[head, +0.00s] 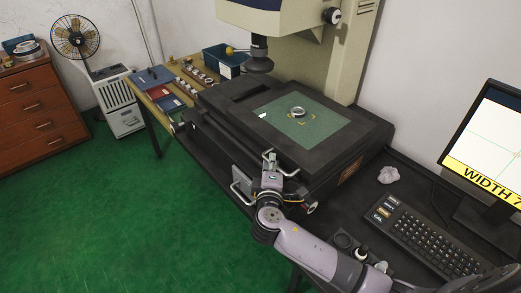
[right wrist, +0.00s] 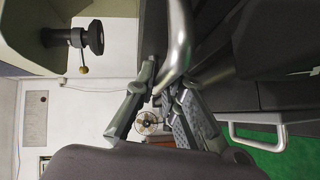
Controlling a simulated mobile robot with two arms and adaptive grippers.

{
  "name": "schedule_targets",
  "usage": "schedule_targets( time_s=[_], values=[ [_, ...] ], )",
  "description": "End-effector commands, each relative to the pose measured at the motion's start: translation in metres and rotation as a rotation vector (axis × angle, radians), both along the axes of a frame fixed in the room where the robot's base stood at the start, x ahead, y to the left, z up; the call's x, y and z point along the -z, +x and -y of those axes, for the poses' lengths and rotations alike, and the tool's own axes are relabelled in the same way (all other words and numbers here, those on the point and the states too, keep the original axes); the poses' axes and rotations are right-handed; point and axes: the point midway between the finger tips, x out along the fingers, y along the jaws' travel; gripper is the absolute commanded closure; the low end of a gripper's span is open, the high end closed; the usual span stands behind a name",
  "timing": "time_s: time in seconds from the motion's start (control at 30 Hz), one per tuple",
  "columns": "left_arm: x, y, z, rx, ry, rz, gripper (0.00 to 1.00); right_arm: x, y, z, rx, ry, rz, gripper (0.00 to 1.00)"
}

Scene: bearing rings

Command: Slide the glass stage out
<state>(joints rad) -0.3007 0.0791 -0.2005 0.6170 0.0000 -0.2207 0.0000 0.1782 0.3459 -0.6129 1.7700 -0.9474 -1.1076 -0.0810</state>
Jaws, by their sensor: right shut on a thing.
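The glass stage is a dark frame with a greenish glass plate (head: 303,122) in its middle, lying on the measuring machine's dark base (head: 222,128). A small metal ring (head: 298,111) sits on the glass. A bright metal handle (head: 289,174) stands out from the stage's front edge. My right gripper (head: 270,157) is at this handle and shut on it. In the right wrist view the handle (right wrist: 181,35) comes down between the fingers of my right gripper (right wrist: 164,88). The exact contact is partly hidden by the fingers. My left gripper is not in view.
A second, lower handle (head: 238,197) is just left of my right gripper; it also shows in the right wrist view (right wrist: 255,117). The machine's lens (head: 259,57) hangs above the stage. A keyboard (head: 427,235) and monitor (head: 492,140) stand at right. The green floor (head: 120,230) at left is clear.

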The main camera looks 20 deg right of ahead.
Motion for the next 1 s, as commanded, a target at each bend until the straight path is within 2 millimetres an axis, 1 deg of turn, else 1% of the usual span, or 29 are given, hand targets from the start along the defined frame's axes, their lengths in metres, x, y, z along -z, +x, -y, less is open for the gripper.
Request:
schedule_targets(
  time_s=[0.03,0.13,0.3,0.5,0.73,0.77,1.0],
  values=[
    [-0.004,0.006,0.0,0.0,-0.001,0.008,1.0,0.0,-0.008,0.003,0.0,0.002,-0.004,1.0],
    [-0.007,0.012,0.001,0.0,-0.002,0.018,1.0,0.0,-0.019,0.007,0.001,0.002,-0.002,1.0],
    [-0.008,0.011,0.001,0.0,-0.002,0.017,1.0,0.001,-0.028,0.01,0.0,0.002,-0.001,1.0],
    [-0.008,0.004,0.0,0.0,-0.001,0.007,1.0,0.001,-0.031,0.011,0.0,0.002,0.0,1.0],
    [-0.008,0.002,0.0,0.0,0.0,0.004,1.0,0.001,-0.031,0.011,0.0,0.003,-0.001,1.0],
    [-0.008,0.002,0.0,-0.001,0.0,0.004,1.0,0.001,-0.031,0.011,0.001,0.003,-0.001,0.88],
    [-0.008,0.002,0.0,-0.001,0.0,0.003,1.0,0.001,-0.031,0.011,0.0,0.001,0.0,0.72]
  ],
)
